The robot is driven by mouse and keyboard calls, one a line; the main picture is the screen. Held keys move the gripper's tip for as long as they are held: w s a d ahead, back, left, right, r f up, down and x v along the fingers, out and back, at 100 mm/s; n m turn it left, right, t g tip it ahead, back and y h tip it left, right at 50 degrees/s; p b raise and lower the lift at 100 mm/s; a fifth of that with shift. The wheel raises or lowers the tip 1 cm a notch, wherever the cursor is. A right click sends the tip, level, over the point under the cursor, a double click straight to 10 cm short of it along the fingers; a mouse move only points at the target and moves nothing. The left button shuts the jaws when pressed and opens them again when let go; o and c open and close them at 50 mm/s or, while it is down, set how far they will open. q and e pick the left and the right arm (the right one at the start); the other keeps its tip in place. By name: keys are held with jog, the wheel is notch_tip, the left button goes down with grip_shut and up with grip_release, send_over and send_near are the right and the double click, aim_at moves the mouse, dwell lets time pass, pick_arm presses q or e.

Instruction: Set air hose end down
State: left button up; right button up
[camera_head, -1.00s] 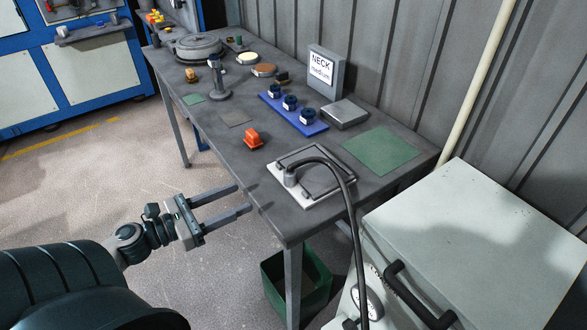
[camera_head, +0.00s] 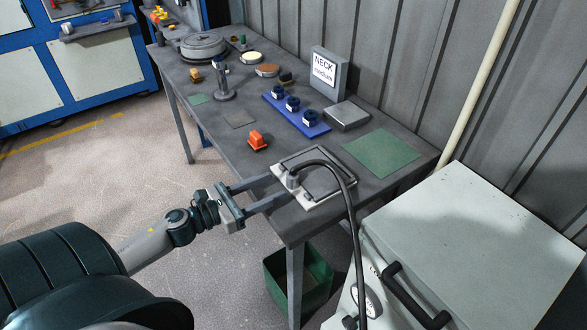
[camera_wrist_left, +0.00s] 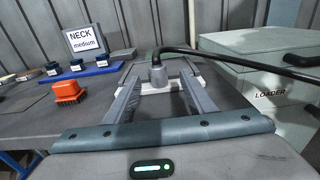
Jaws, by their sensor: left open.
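The air hose (camera_head: 346,196) is black and arcs from the pale machine at the right to the table's front corner. Its grey end piece (camera_head: 292,181) stands upright on a light plate with a dark frame (camera_head: 323,191). My left gripper (camera_head: 281,188) is open, its two fingers reaching over the table edge toward the hose end. In the left wrist view the hose end (camera_wrist_left: 158,75) stands between and just beyond the fingertips of the left gripper (camera_wrist_left: 157,90). I cannot tell whether a finger touches it. My right gripper is not in view.
An orange brush (camera_head: 257,140) sits left of the plate. A blue rack (camera_head: 296,115) with dark rings, a grey block (camera_head: 347,116) and a green mat (camera_head: 381,153) lie behind. The machine labelled LOADER (camera_wrist_left: 269,93) stands at the right. A green bin (camera_head: 315,285) is under the table.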

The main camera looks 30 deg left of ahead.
aim_at(290, 175)
pick_arm(q)
jog(key=shift+p+x, duration=0.55)
jog(key=shift+x, duration=1.15)
jog(key=shift+w+r+p, duration=0.2)
jog(key=shift+w+p, duration=0.2)
jog(key=p+x, duration=0.2)
jog(key=x, duration=0.1)
jog(key=shift+w+r, duration=0.2)
jog(key=shift+w, duration=0.1)
jog(key=shift+w+d+f, duration=0.2)
jog(key=shift+w, duration=0.2)
grip_shut()
jog(key=shift+r, duration=0.1)
